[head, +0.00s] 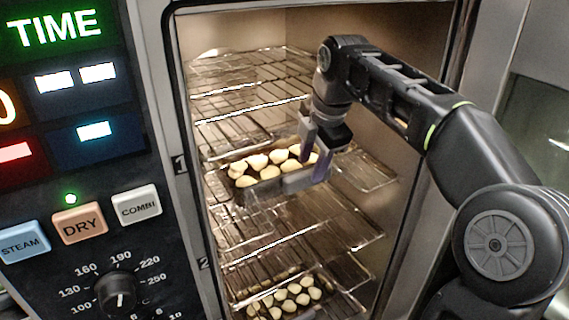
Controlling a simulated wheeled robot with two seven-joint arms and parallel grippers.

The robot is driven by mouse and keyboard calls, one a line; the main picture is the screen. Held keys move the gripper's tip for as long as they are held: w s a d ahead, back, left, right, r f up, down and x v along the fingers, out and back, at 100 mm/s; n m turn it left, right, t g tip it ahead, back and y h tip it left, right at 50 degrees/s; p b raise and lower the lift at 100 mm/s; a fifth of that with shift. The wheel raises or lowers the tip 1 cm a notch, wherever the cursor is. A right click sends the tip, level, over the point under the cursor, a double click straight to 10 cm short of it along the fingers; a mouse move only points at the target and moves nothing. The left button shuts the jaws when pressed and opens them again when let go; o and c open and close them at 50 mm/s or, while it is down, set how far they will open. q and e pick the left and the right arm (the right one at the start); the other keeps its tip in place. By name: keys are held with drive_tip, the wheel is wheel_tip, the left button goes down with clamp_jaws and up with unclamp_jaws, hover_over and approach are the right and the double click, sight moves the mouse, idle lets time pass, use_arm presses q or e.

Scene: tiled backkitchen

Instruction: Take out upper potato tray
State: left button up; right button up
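The upper potato tray (268,190) is a dark, shallow tray filled with pale potatoes (257,162). It sits on a wire rack in the upper part of the open oven. My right gripper (314,158) reaches in from the right and is at the tray's right front corner, fingers pointing down. One finger appears behind the rim and one in front, but whether they are clamped on it is unclear. A lower tray of potatoes (283,298) sits on a rack near the bottom. My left gripper is out of view.
Several wire racks (245,95) fill the oven above and below the upper tray. The oven's control panel (80,160) with buttons and a dial (118,290) stands left of the opening. The right oven wall (395,160) is close to my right arm.

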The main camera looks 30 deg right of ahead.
sight(307, 172)
drive_tip(key=shift+f, duration=0.2)
drive_tip(key=shift+f, duration=0.2)
drive_tip(key=shift+a+p+x, duration=0.1)
drive_tip(key=shift+p+x, duration=0.3)
drive_tip(key=shift+x, duration=0.8)
drive_tip(key=shift+a+p+x, duration=0.15)
drive_tip(key=shift+p+x, duration=0.25)
drive_tip(key=shift+x, duration=0.8)
drive_tip(key=shift+c, duration=0.3)
clamp_jaws()
drive_tip(key=shift+r, duration=0.1)
drive_tip(key=shift+r, duration=0.1)
